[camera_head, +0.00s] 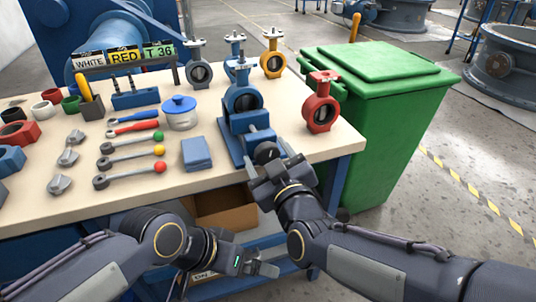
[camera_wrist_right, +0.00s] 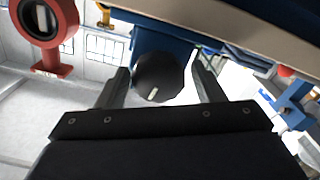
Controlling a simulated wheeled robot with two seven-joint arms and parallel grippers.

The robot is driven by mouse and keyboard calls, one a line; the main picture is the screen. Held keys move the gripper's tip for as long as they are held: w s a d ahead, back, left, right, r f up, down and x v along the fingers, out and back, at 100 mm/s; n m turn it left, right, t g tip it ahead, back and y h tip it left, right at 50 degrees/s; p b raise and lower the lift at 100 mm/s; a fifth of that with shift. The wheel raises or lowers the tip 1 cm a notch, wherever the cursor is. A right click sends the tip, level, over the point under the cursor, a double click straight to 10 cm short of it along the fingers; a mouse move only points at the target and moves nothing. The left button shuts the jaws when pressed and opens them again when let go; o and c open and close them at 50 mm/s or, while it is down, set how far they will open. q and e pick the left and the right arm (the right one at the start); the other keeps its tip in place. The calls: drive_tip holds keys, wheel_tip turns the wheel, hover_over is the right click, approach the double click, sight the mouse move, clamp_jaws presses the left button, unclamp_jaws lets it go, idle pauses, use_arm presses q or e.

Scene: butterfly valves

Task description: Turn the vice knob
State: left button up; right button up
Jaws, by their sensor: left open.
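The blue vice (camera_head: 236,145) stands at the front edge of the workbench and holds a blue butterfly valve (camera_head: 243,99). Its round black knob (camera_head: 266,152) faces the front; it also shows in the right wrist view (camera_wrist_right: 158,78), with a small pale mark on its face. My right gripper (camera_head: 269,160) is at the knob. In the right wrist view its two fingers (camera_wrist_right: 163,85) stand open on either side of the knob, with a gap on each side. My left gripper (camera_head: 268,263) is open and empty, low in front of the bench.
A red valve (camera_head: 321,107) stands right of the vice, a yellow one (camera_head: 272,57) behind. A green bin (camera_head: 385,110) is right of the bench. Levers with coloured balls (camera_head: 130,160), a blue block (camera_head: 196,153) and a blue-lidded jar (camera_head: 181,112) lie left. A cardboard box (camera_head: 225,207) is below.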

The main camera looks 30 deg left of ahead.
drive_tip(key=shift+o, duration=0.3)
drive_tip(key=shift+r, duration=0.1)
drive_tip(key=shift+d, duration=0.1)
drive_tip(key=shift+s+d, duration=0.2)
drive_tip(key=shift+s, duration=0.05)
drive_tip(key=p+v, duration=0.1)
drive_tip(key=v, duration=0.6)
